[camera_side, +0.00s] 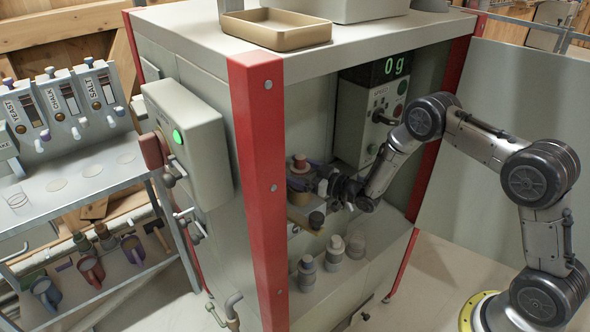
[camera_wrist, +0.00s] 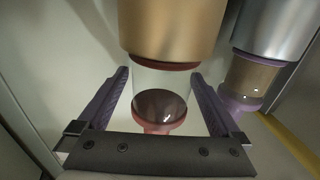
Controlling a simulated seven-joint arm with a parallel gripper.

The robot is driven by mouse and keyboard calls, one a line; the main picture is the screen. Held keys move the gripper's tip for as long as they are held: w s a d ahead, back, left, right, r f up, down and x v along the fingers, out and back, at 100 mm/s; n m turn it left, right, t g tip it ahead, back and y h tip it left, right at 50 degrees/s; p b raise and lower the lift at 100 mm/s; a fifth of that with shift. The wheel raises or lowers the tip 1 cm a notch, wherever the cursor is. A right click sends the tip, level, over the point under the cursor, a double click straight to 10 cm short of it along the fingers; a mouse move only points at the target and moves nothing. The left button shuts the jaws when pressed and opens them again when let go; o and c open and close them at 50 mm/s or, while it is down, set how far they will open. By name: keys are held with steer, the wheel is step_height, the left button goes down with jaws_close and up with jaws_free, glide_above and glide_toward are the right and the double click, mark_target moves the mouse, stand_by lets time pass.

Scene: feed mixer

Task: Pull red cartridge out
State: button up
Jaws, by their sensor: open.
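The red cartridge (camera_wrist: 160,105) is a clear tube with dark contents and red ends. In the wrist view one end meets a tan cylindrical holder (camera_wrist: 172,28). My gripper (camera_wrist: 160,76) is open, with one purple finger on each side of the clear tube. Gaps show between the fingers and the tube. In the side view the red cartridge's end (camera_side: 300,162) shows above the holder inside the machine bay, with my gripper (camera_side: 306,176) around it. The arm's wrist hides part of the holder there.
A purple-ended cartridge (camera_wrist: 241,98) in a silver holder (camera_wrist: 277,28) stands close beside the right finger. Several small canisters (camera_side: 335,252) stand on the ledge below. A red post (camera_side: 262,190) and a control box (camera_side: 366,120) bound the bay.

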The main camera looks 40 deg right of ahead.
steer(key=shift+r, duration=0.1)
jaws_close()
stand_by(0.6)
